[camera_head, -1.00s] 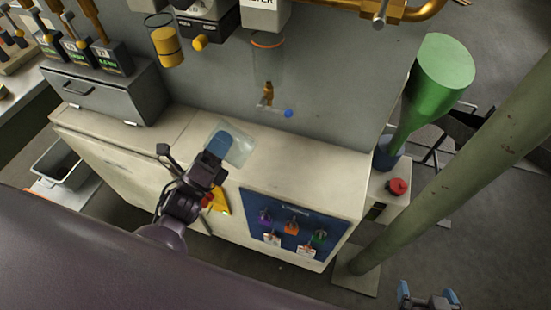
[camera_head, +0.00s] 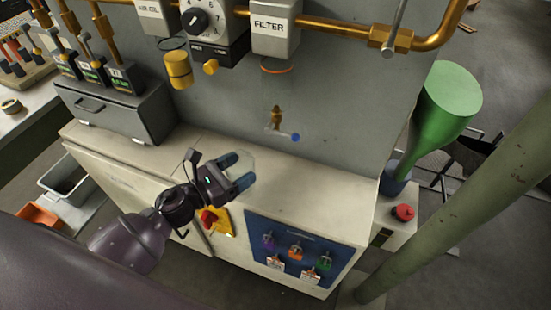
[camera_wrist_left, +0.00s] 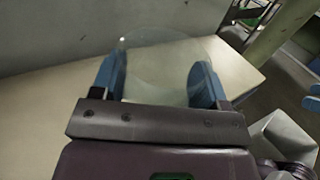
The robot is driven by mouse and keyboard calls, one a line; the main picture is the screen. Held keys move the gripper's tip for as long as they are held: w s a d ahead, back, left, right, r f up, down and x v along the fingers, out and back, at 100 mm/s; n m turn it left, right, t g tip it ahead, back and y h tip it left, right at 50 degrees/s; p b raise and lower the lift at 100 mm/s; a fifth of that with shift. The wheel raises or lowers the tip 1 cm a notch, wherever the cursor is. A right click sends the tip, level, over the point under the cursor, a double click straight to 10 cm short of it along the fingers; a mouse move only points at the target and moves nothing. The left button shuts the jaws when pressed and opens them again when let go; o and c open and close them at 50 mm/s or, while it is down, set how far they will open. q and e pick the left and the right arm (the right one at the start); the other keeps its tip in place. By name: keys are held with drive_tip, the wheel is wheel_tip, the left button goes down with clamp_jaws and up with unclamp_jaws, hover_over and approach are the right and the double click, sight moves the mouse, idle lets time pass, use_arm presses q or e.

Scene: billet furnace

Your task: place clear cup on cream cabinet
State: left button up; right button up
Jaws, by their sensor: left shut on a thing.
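The clear cup (camera_head: 240,166) is see-through and hard to make out against the cream surface. My left gripper (camera_head: 236,171) is shut on it, one blue finger on each side. In the left wrist view the cup (camera_wrist_left: 160,68) shows as a faint round outline between the two blue fingers (camera_wrist_left: 156,84). The cream cabinet (camera_head: 310,190) runs along the grey wall, and the gripper and cup are over its top near the middle. Whether the cup's base touches the top cannot be told.
A grey drawer box (camera_head: 120,112) stands on the cabinet's left part. A small brass tap with a blue end (camera_head: 278,122) sticks out of the wall behind. The cabinet top right of the cup is clear.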

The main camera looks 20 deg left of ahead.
use_arm(q)
drive_tip(key=x, duration=1.1)
wheel_tip(320, 180, down, 3)
drive_tip(key=shift+b, duration=0.35)
drive_tip(key=shift+f, duration=0.4)
drive_tip(key=shift+r, duration=0.15)
drive_tip(key=shift+f+b, duration=0.25)
drive_tip(key=shift+b, duration=0.05)
drive_tip(key=o, duration=0.9)
drive_tip(key=shift+r, duration=0.1)
use_arm(e)
drive_tip(key=shift+s+d+f, duration=0.2)
drive_tip(key=shift+f, duration=0.35)
